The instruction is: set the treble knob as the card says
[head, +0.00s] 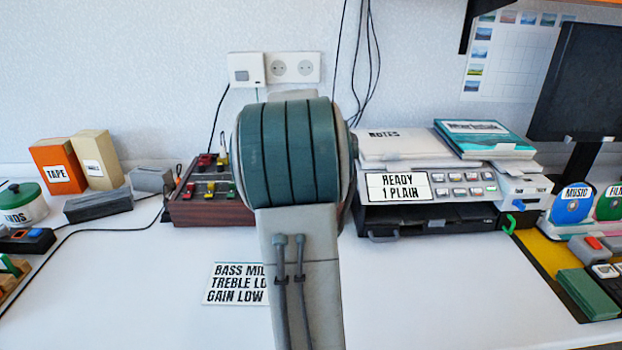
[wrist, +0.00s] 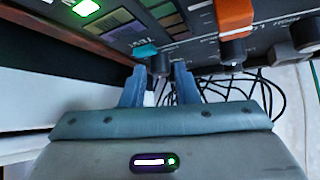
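A white card (head: 236,284) lies on the desk and reads "BASS MI…", "TREBLE LO…", "GAIN LOW"; my arm hides its right edge. A dark control box with wooden sides (head: 204,211) and coloured knobs stands behind, partly hidden by my arm. I cannot tell which is treble. The head view hides my gripper.
A printer-like machine (head: 430,195) reading "READY 1 PLAIN" stands right of the box. A grey block (head: 98,204) and cables lie to its left. A lit green button (wrist: 87,8) is on the panel.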

